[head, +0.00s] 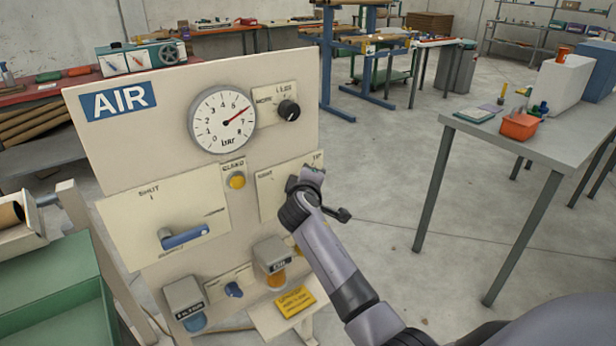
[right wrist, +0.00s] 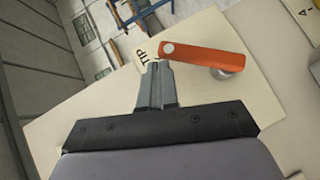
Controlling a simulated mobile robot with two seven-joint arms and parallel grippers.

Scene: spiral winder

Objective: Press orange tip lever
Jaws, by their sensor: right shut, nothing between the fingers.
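The orange tip lever (right wrist: 205,57) shows in the right wrist view, mounted on a cream plate (right wrist: 110,100) marked "TIP". It lies slantwise, just beyond my fingertips. My right gripper (right wrist: 157,68) is shut and empty, with its fingertips just left of and below the lever's left end; I cannot tell whether they touch. In the head view my right gripper (head: 313,172) is at the right side of the AIR panel, in front of the plate with the "TIP" label. My wrist hides the orange lever there. My left gripper is not in view.
The AIR panel (head: 85,140) also carries a pressure gauge (head: 223,121), a black knob (head: 289,110), a yellow button (head: 236,181) and a blue lever (head: 185,238). A grey table (head: 540,150) with an orange bin (head: 520,127) stands to the right. Open floor lies between.

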